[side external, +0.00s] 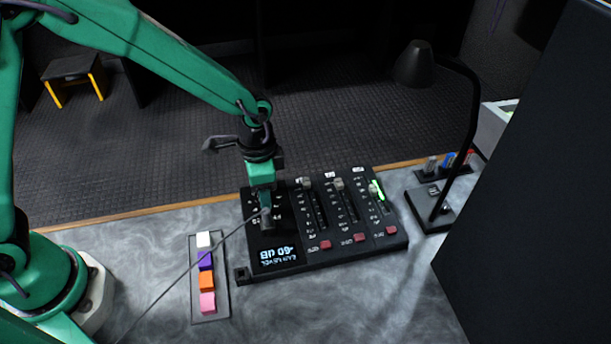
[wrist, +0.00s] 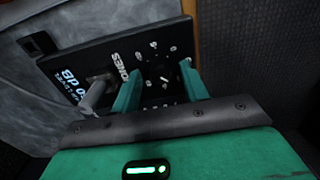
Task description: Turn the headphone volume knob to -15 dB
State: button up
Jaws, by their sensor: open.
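The black headphone volume knob (wrist: 163,77) shows in the wrist view with a white pointer mark and a ring of white scale marks on the black panel. My gripper (wrist: 159,74) is open, with one green finger on each side of the knob. I cannot tell whether either finger touches it. In the side view my gripper (side external: 266,205) points down over the panel's left section and hides the knob. The small display (side external: 276,254), upside down in that view, appears to read -60 dB. The display also shows in the wrist view (wrist: 76,84).
The mixer panel (side external: 392,242) has several faders and red buttons to the right. A grey plug (wrist: 97,90) with a cable stands close beside my left finger. A strip of coloured blocks (side external: 207,275) lies left, and a black lamp (side external: 433,205) stands right.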

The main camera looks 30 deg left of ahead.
grip_shut()
jog(key=shift+m, duration=0.3)
